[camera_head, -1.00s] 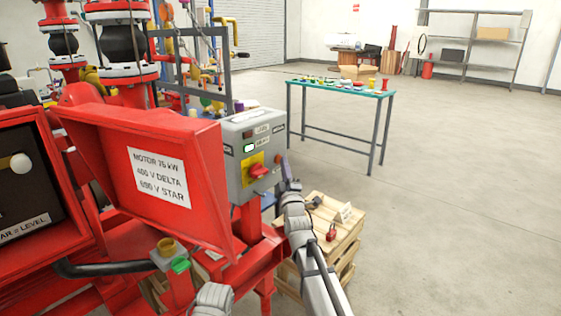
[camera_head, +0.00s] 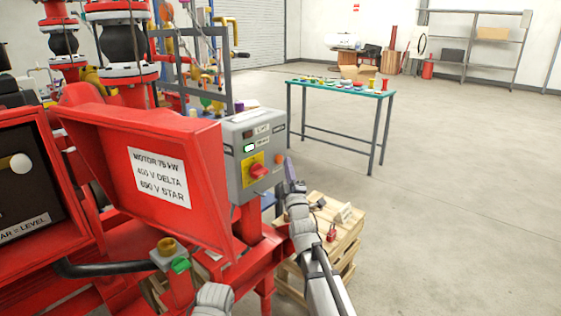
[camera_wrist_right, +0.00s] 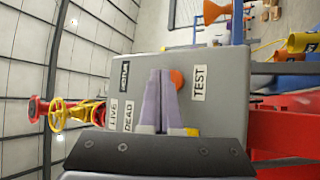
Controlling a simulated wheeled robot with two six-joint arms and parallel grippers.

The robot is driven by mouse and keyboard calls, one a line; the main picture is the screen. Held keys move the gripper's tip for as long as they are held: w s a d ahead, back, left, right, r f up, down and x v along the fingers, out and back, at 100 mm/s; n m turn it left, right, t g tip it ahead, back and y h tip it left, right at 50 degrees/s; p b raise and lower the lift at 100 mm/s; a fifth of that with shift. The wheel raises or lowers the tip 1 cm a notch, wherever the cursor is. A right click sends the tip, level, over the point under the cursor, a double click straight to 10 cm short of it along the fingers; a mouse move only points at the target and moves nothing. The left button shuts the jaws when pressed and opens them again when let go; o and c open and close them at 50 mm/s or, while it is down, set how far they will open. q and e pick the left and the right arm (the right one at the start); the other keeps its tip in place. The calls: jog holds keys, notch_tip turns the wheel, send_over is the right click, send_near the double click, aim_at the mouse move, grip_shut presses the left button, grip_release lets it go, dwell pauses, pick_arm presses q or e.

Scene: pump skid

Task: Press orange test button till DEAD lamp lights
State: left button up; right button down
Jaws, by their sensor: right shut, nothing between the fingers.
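The grey control box (camera_head: 240,180) stands behind the open red cover, with a red rotary handle on a yellow plate (camera_head: 258,171). The orange test button (camera_head: 280,158) is on its right part. In the right wrist view the orange button (camera_wrist_right: 177,79) shows beside the TEST label (camera_wrist_right: 199,83), partly behind the fingers. LIVE (camera_wrist_right: 113,113) and DEAD (camera_wrist_right: 128,117) labels lie left of them. One small window (camera_head: 249,148) glows pale green; the window above it (camera_head: 247,134) is dark. My right gripper (camera_head: 289,163) is shut and empty, just right of the button, apparently apart from it. My left gripper is out of view.
The red cover (camera_head: 160,185) with a motor label shields the box's left side. A wooden crate (camera_head: 335,240) with a red padlock (camera_head: 331,235) stands below my right arm. A green-topped table (camera_head: 340,88) is farther back. The floor to the right is clear.

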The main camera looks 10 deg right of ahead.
jog(key=shift+s+d, duration=0.8)
jog(key=shift+s, duration=0.2)
jog(key=shift+s+d, duration=0.75)
jog(key=shift+s, duration=0.25)
